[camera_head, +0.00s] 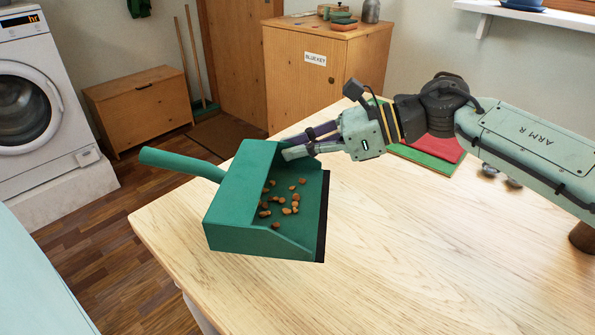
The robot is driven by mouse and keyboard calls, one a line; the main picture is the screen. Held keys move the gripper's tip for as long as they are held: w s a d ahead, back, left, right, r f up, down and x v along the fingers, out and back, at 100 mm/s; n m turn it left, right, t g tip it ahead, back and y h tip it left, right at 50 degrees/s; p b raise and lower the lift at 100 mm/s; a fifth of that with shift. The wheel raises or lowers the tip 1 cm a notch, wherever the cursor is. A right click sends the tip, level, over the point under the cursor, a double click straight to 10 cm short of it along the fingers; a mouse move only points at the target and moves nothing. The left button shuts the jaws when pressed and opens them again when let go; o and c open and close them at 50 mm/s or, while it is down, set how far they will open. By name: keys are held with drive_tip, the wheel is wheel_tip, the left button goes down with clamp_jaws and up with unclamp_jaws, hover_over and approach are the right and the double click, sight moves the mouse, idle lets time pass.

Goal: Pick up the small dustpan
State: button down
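The small dustpan (235,205) is green with a dark front lip. It appears over the left part of the wooden counter (420,260), its open side to the right. Its handle (180,163) points left past the counter's edge. Several brown pellets (285,210) lie in the pan. My gripper (283,147) reaches in from the right at the pan's far side wall, one finger inside the pan and the other behind. The contact is too small to make out, so I cannot tell whether the fingers clamp the wall or whether the pan is lifted.
Red and green flat items (430,150) lie on the counter beneath my arm. A wooden cabinet (310,80) stands behind, a washing machine (35,100) at the left. The counter's front and right middle are clear.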

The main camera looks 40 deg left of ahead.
wheel_tip(320, 180, up, 11)
idle(0.3)
drive_tip(key=shift+f, duration=0.1)
drive_tip(key=shift+s, duration=0.1)
idle(1.5)
